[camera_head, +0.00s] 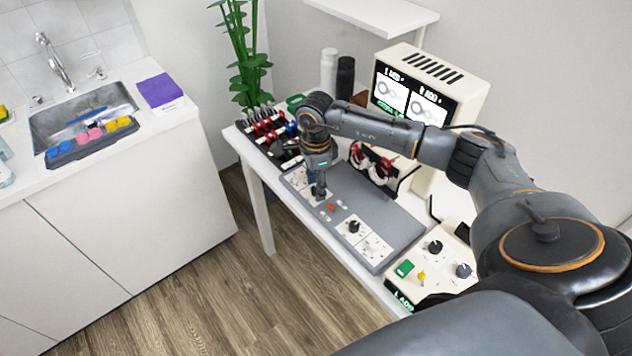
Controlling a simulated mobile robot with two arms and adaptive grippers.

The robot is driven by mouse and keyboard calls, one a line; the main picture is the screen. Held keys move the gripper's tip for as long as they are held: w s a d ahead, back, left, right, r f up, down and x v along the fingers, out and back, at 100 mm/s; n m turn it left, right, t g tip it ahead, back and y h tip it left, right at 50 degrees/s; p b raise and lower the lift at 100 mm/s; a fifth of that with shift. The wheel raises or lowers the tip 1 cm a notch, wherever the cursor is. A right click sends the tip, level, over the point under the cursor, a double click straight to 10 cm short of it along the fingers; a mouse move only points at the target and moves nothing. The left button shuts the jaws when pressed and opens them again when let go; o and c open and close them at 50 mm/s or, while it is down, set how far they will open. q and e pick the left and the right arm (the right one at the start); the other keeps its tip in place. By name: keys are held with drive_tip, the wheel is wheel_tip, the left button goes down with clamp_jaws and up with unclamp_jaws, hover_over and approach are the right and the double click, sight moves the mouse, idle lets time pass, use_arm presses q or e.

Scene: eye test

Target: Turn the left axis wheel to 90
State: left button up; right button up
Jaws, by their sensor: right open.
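A grey control panel (340,193) lies on the white table (262,190). It has a white dial plate at its left end and another at its right end. My right gripper (319,190) points down over the left plate (298,179). It is open, and its fingers are small in the picture. They hide the left axis wheel, so I cannot tell its angle or whether the fingers touch it. On the right plate (374,248) stands a black knob (353,227). An orange button (331,207) sits between the plates. My left gripper is not in view.
A cream box with knobs (437,268) stands right of the panel. Behind are a red trial frame (372,162), a monitor (432,82), two bottles (345,77) and a plant (243,60). A sink counter (150,140) is at left; the floor between is clear.

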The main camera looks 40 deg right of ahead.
drive_tip(key=shift+f, duration=0.2)
drive_tip(key=shift+c, duration=0.2)
clamp_jaws()
